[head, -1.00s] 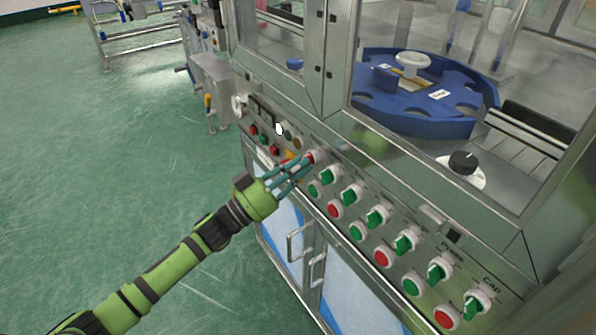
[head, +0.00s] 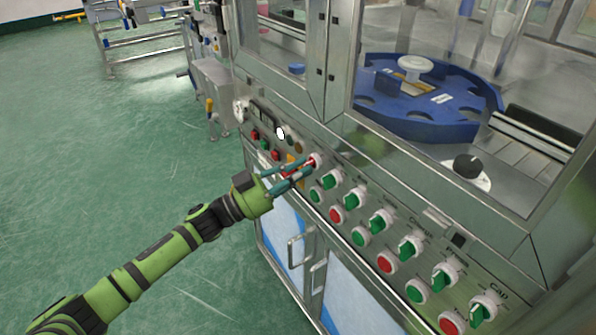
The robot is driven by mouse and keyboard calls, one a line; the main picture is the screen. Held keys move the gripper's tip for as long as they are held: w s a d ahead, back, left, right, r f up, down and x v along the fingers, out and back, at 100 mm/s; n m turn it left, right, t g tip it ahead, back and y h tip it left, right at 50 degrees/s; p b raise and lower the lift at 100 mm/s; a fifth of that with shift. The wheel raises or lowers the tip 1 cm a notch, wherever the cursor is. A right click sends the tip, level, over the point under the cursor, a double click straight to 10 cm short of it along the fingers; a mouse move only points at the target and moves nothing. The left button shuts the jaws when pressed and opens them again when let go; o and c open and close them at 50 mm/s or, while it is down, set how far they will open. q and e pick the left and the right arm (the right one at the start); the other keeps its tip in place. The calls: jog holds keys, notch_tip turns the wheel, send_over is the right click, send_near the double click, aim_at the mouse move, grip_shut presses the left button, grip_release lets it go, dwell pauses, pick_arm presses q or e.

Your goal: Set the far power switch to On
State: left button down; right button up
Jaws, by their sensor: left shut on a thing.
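The control panel (head: 345,183) runs along the front of the steel machine. My right gripper is not in view.
Several green rotary switches (head: 380,221) and round push buttons (head: 387,262) line the panel nearby. Cabinet door handles (head: 296,250) stick out below. A blue turntable (head: 420,118) sits behind the glass. The green floor at left is clear.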

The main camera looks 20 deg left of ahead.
pick_arm(q)
jog(key=c, duration=1.2)
grip_release()
jog(key=v, duration=1.2)
